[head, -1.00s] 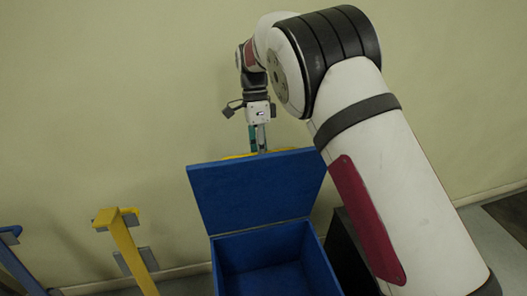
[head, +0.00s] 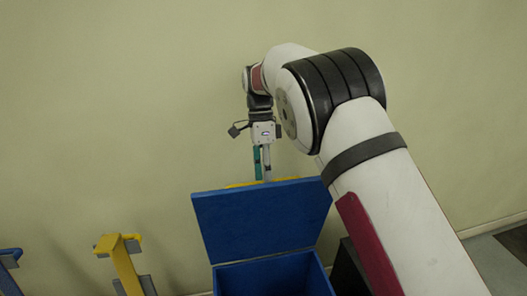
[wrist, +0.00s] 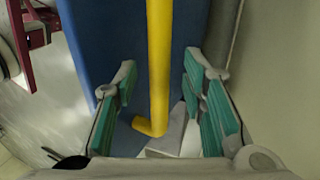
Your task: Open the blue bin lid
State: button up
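The blue bin (head: 275,278) is in the lower middle of the head view. Its blue lid (head: 262,220) stands raised at the back, inner face toward me, and the bin's mouth is open. The yellow handle (head: 285,180) shows just above the lid's top edge, mostly hidden behind it. My gripper (head: 262,178) points down at that edge, its fingertips beside the handle. In the wrist view, my gripper (wrist: 160,72) is open, with the yellow handle (wrist: 159,60) running between the two green-padded fingers, apart from both. The blue lid (wrist: 105,35) lies beyond.
A yellow post (head: 124,262) and a blue post (head: 10,272) stand left of the bin. A dark box (head: 350,268) is at its right, partly behind my arm. The plain wall (head: 110,110) is close behind the lid and gripper.

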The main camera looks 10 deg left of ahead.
jog(key=v, duration=0.9)
jog(key=shift+r, duration=0.15)
jog(key=shift+w, duration=0.1)
